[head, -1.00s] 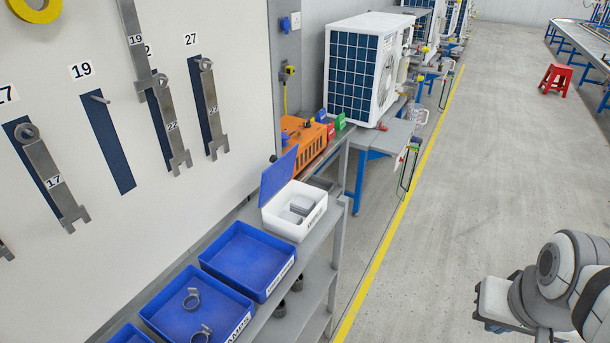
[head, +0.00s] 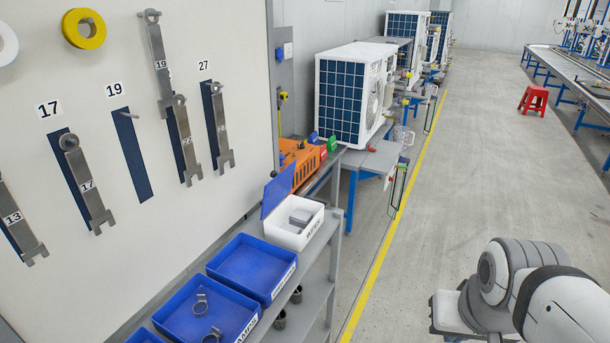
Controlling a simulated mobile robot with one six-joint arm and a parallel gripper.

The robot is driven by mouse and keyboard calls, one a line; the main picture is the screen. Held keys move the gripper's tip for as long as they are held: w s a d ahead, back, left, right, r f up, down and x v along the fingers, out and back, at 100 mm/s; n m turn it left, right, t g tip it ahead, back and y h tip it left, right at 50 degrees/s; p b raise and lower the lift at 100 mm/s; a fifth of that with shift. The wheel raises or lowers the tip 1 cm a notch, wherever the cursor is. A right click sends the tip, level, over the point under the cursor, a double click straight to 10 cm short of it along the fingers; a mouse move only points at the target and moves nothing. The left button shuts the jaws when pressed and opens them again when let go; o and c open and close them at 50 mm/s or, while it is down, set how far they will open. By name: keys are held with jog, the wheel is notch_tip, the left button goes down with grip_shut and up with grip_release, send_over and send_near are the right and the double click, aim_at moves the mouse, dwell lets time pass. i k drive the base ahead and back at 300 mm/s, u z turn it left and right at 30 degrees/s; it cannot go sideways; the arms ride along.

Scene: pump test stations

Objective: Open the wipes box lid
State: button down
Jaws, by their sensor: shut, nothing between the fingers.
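The wipes box (head: 291,236) is a white box with a label on its front, on the top shelf of the grey rack. Its blue lid (head: 277,191) stands raised at the box's left side, so the box is open from above. Grey-white folded wipes (head: 302,215) show inside. Only links of my arm show at the lower right, well apart from the box across the floor. My gripper is not in view.
Blue trays (head: 250,266) stand in front of the box, the nearer one (head: 206,317) holding clamps. An orange case (head: 299,160) sits behind it. Wrenches hang on the white board (head: 200,60) at left. The grey floor (head: 465,165) right of the yellow line is mostly clear.

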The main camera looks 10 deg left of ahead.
aim_at(280, 187)
jog(key=z, duration=0.05)
jog(key=i, duration=1)
jog(key=u, duration=0.05)
